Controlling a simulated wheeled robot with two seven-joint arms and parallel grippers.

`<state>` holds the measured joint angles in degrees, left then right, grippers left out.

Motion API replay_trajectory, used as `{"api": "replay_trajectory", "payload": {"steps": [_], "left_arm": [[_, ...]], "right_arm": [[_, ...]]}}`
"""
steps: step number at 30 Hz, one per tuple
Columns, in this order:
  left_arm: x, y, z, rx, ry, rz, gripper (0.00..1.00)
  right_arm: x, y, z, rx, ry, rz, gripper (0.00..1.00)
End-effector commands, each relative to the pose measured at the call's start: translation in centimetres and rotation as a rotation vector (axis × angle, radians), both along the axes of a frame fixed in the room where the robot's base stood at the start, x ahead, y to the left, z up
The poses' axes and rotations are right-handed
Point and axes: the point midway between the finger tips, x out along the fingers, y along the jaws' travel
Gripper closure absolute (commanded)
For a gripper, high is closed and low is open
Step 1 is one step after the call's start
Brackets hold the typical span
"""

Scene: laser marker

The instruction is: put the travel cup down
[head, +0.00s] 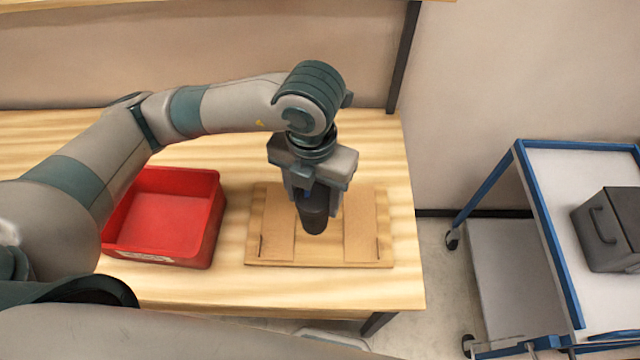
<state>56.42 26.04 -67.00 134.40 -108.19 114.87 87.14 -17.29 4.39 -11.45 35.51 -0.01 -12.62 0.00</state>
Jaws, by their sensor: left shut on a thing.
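The travel cup (314,219) is dark, nearly black, and looks upright. My left gripper (312,196) points down from above and is shut on its upper part. The cup is over the middle of a flat wooden board (277,228) on the table. I cannot tell whether the cup's base touches the board or hangs just above it. The gripper hides the top of the cup. My right gripper is not in view.
A red bin (213,232) stands on the wooden table (404,235), left of the board. The table's right edge is close to the board. A blue-framed cart (560,170) with a dark grey box (606,232) stands apart at the right.

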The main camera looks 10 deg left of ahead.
Motion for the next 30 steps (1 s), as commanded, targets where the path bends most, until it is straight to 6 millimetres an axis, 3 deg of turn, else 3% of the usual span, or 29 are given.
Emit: {"api": "replay_trajectory", "payload": {"steps": [9,13,18,30], "left_arm": [[6.0,0.6,-3.3,0.004,0.002,0.005,0.55],[7.7,0.7,-4.3,0.001,0.002,0.002,0.55],[8.5,0.8,-5.0,0.001,-0.001,-0.001,0.55],[8.5,0.8,-5.5,0.000,0.001,0.000,0.55]], "right_arm": [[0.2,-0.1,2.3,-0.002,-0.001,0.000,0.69],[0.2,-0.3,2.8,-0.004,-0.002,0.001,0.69],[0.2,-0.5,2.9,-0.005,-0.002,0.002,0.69],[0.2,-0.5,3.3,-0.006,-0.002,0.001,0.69]]}}
